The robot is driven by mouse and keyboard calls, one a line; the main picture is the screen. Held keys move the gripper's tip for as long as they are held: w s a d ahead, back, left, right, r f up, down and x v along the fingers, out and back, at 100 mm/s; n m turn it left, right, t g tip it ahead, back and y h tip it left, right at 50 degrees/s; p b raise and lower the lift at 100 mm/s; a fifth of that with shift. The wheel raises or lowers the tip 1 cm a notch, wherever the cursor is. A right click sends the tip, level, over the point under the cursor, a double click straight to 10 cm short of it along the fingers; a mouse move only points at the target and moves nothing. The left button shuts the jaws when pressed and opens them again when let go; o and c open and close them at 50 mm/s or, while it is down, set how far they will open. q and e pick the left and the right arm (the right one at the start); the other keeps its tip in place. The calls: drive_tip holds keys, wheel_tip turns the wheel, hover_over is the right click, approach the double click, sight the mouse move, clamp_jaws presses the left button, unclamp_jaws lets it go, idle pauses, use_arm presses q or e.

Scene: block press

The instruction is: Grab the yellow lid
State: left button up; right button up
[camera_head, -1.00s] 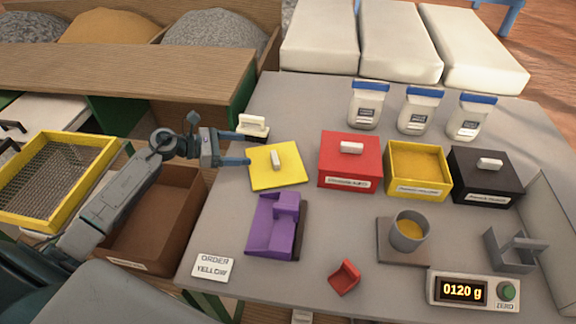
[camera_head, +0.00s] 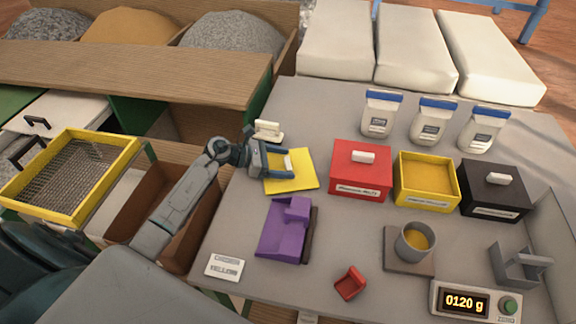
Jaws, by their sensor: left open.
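The yellow lid (camera_head: 302,181) lies flat on the grey table, left of the red box. Its white handle (camera_head: 288,163) stands up on it. My left gripper (camera_head: 290,162) is open over the lid, with its two blue-grey fingers on the far and near sides of the handle. I cannot tell whether the fingers touch the handle. The open yellow box (camera_head: 427,203), filled with yellow powder, stands between the red box and the black box. My right gripper is out of view.
The closed red box (camera_head: 361,183) and black box (camera_head: 492,205) stand to the right. A purple block press (camera_head: 281,232) is just in front of the lid. A white object (camera_head: 267,130) stands behind it. A cup (camera_head: 411,243), red scoop (camera_head: 350,283) and scale display (camera_head: 465,301) are nearer.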

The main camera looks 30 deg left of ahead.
use_arm(q)
drive_tip(key=shift+x, duration=1)
drive_tip(key=c, duration=1.1)
